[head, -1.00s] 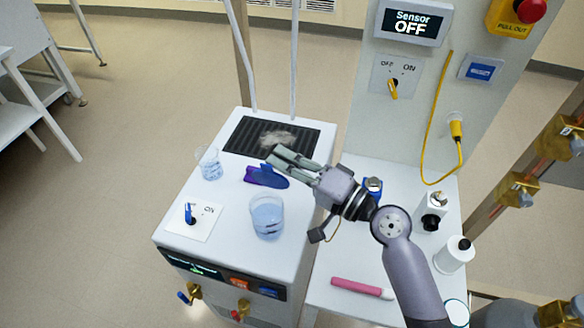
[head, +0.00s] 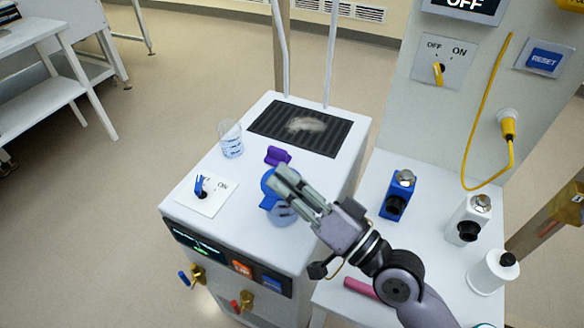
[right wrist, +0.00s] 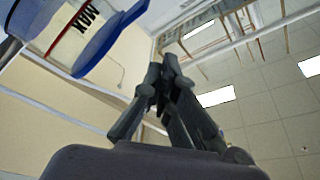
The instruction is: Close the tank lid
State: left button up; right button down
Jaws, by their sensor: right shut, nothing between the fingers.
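The tank, a clear vessel with pale blue liquid (head: 283,214), stands on the white cabinet top in the head view, partly hidden by my right gripper. Its blue lid (head: 268,189) now lies over the tank's top; I cannot tell whether it sits fully down. A purple piece (head: 277,156) shows just behind it. My right gripper (head: 283,178) is shut and empty, its fingertips over or against the lid. In the right wrist view the shut fingers (right wrist: 160,75) show near a blue rim (right wrist: 112,40) and a clear wall marked MAX (right wrist: 85,22).
A dark ribbed mat (head: 335,135) lies at the back. Blue (head: 398,195) and white (head: 468,220) bottle-like items stand on the right-hand bench, near a pink marker (head: 360,287).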

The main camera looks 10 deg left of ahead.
pick_arm(q)
jog(key=shift+d+f+b, duration=0.25)
jog(key=shift+f+b, duration=0.35)
jog(key=shift+f, duration=0.15)
pick_arm(e)
jog(key=shift+s+a+f, duration=0.1)
jog(key=shift+s+f, duration=0.15)
jog(key=shift+f, duration=0.35)
jog(key=shift+s+a+f, duration=0.1)
jog(key=shift+s+f, duration=0.1)
jog(key=shift+f, duration=0.35)
jog(key=shift+s+a+f, duration=0.1)
jog(key=shift+s+f, duration=0.15)
jog(key=shift+f, duration=0.35)
pick_arm(q)
notch_tip(320, 180, up, 4)
jog(key=s+p, duration=0.1)
jog(key=p, duration=0.3)
pick_arm(e)
notch_tip(320, 180, up, 4)
pick_arm(q)
jog(key=shift+d+f+b, duration=0.15)
jog(key=shift+f+b, duration=2.25)
jog(key=shift+b, duration=0.05)
pick_arm(e)
jog(key=s+d+f, duration=0.3)
jog(key=d, duration=0.6)
jog(key=shift+f, duration=0.2)
